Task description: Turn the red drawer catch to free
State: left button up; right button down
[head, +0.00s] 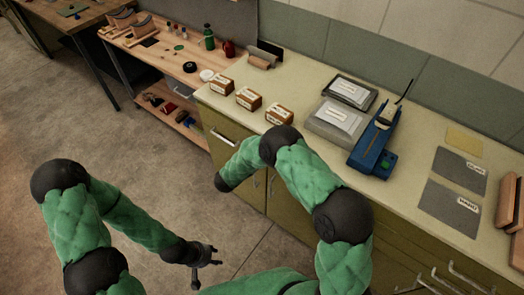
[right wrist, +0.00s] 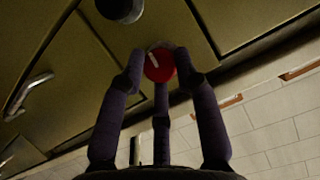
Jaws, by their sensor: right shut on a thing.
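The red drawer catch (right wrist: 159,66) is a round red knob with a short white mark, in the middle of the right wrist view on the olive cabinet front. My right gripper (right wrist: 160,75) has its fingers around the catch and is shut on it. In the head view the catch and the right fingers are hidden; the right arm reaches to the cabinet front below the counter. My left gripper (head: 214,256) hangs over the floor, fingers apart and empty, away from the cabinet.
A dark round knob (right wrist: 120,8) and a metal handle (right wrist: 32,93) are near the catch on the cabinet. The counter (head: 290,98) carries small boxes (head: 249,98), a blue device (head: 374,148) and grey sheets (head: 450,207). The floor (head: 150,165) left of the cabinet is clear.

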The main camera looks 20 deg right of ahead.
jog(key=shift+f+n+g+p, duration=0.2)
jog(key=shift+n+g+p, duration=0.1)
jog(key=shift+n, duration=0.1)
dwell(0.3)
jog(key=c, duration=0.9)
grip_release()
jog(key=shift+r, duration=0.1)
jog(key=shift+a, duration=0.15)
jog(key=v, duration=1.2)
